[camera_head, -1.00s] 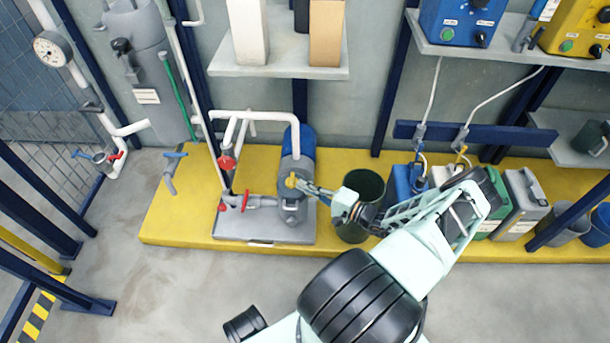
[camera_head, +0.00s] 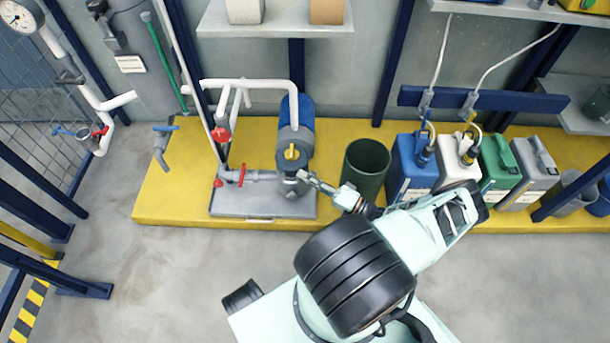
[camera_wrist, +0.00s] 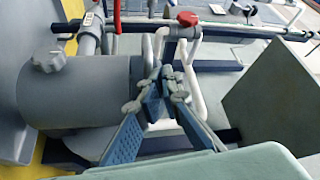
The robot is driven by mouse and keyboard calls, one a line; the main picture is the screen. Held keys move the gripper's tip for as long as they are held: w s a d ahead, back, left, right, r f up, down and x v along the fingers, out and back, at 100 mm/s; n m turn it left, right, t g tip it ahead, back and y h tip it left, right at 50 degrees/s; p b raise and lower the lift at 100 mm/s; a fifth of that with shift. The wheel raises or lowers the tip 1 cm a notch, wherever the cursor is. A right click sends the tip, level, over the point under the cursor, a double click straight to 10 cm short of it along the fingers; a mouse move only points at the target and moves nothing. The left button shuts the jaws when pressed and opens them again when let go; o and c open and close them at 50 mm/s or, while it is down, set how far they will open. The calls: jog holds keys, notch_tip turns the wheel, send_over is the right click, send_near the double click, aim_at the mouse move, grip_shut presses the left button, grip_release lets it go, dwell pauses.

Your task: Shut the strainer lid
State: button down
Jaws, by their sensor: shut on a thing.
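The strainer appears to be the grey round housing (camera_head: 291,163) in front of the blue motor, with a yellow knob (camera_head: 291,152) on it. In the wrist view a large grey cylinder (camera_wrist: 85,95) with a pale grey knob (camera_wrist: 48,58) fills the left side. My gripper (camera_head: 304,176) reaches in from the right, at the front right edge of the housing. In the wrist view my gripper (camera_wrist: 164,88) has its fingers close together on a small grey part, apparently of the strainer lid. The fingers hide most of it; the lid's angle cannot be told.
A red-handled valve (camera_head: 221,135) and white pipes stand left of the housing; the red valve also shows in the wrist view (camera_wrist: 187,18). A dark green bin (camera_head: 366,170) stands close right of my gripper, then canisters (camera_head: 413,168).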

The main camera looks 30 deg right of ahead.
jog(key=shift+s+a+f, duration=0.2)
jog(key=shift+s+f, duration=0.05)
jog(key=shift+f, duration=0.3)
notch_tip(320, 180, up, 11)
jog(key=shift+w+d, duration=0.2)
